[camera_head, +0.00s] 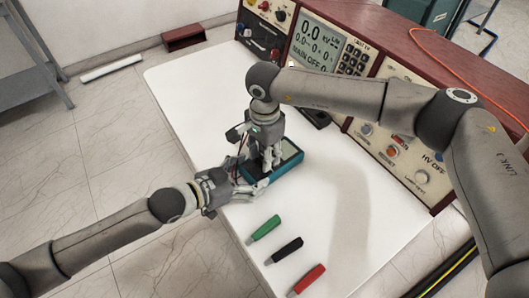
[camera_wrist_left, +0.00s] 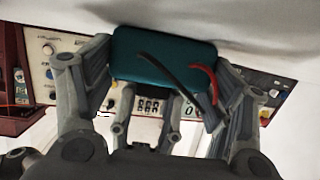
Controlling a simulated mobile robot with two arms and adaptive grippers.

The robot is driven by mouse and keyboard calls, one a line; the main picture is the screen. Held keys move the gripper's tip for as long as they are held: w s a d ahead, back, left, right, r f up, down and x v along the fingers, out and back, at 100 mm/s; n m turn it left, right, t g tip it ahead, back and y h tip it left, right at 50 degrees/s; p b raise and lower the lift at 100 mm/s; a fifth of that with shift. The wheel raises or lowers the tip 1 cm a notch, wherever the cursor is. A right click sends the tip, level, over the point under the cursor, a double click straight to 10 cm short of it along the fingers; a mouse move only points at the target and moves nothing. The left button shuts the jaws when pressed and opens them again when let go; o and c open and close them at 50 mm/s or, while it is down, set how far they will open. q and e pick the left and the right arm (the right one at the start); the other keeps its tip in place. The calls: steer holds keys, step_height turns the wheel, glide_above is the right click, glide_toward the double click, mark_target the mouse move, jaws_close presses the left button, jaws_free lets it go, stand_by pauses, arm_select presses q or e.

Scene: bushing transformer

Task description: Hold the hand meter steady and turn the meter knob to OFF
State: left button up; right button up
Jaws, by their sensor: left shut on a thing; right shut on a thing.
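The hand meter (camera_head: 287,167) is a teal-edged box with a dark face, lying on the white table. My left gripper (camera_head: 250,184) is shut on its left end. In the left wrist view the teal end of the meter (camera_wrist_left: 160,58) sits between the fingers of my left gripper (camera_wrist_left: 160,92), with a black and a red lead in front of it. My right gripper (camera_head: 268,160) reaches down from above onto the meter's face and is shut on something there. The meter knob is hidden under the right fingers, so its setting cannot be seen.
Green (camera_head: 264,228), black (camera_head: 285,250) and red (camera_head: 306,280) handles lie on the table (camera_head: 360,220) in front of the meter. A red console (camera_head: 400,110) with a display and knobs stands along the back. The table's left part is clear.

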steer(key=shift+w+d, duration=0.1)
steer(key=shift+d, duration=0.05)
steer(key=o, duration=1)
step_height(320, 180, up, 12)
arm_select(q)
steer(key=o, duration=1.4)
steer(key=shift+c, duration=0.2)
